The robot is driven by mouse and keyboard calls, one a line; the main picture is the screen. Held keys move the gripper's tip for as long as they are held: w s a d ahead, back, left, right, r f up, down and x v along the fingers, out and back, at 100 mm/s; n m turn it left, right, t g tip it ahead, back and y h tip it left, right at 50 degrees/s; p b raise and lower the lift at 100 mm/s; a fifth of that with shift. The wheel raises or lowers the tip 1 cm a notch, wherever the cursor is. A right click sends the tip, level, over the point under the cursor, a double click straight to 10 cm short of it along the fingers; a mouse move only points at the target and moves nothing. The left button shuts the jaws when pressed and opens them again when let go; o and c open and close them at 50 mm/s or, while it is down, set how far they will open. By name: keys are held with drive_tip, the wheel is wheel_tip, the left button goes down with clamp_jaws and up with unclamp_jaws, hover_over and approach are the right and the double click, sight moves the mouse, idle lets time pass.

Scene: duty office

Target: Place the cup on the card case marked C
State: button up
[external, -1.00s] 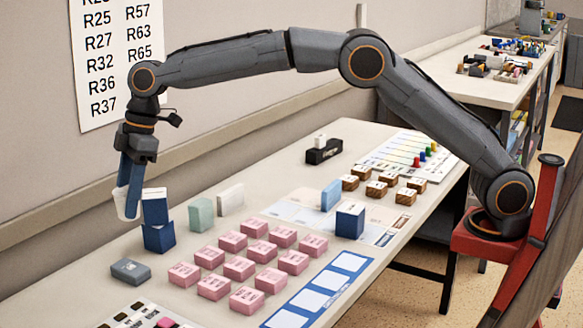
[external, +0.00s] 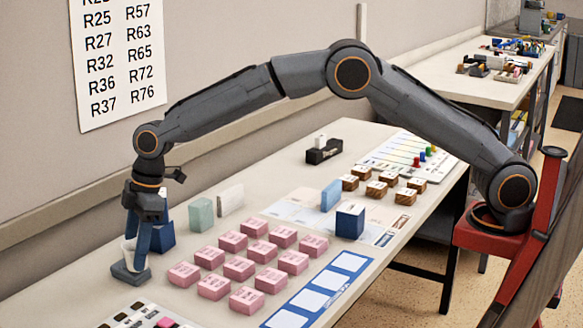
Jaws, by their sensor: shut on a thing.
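The white cup (external: 129,251) is mostly hidden by my gripper's fingers. My gripper (external: 137,254) points down at the left of the table and is shut on the cup. The cup is at the top of a low grey-blue case (external: 130,275); I cannot tell whether it touches it. No letter C can be read on this case from here. A taller dark blue box (external: 163,236) stands right behind my gripper, partly hidden by it.
Several pink blocks (external: 239,268) stand in rows right of my gripper. A pale green block (external: 200,214) and a white block (external: 231,200) stand behind them. A blue-edged sheet (external: 322,292) lies at the front. A keypad-like board (external: 140,318) is at the near left.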

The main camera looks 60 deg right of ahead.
drive_tip(key=shift+f, duration=0.3)
drive_tip(key=shift+f, duration=0.2)
drive_tip(key=o, duration=1)
drive_tip(key=b+v, duration=0.2)
drive_tip(key=v, duration=1)
drive_tip(key=shift+r, duration=0.2)
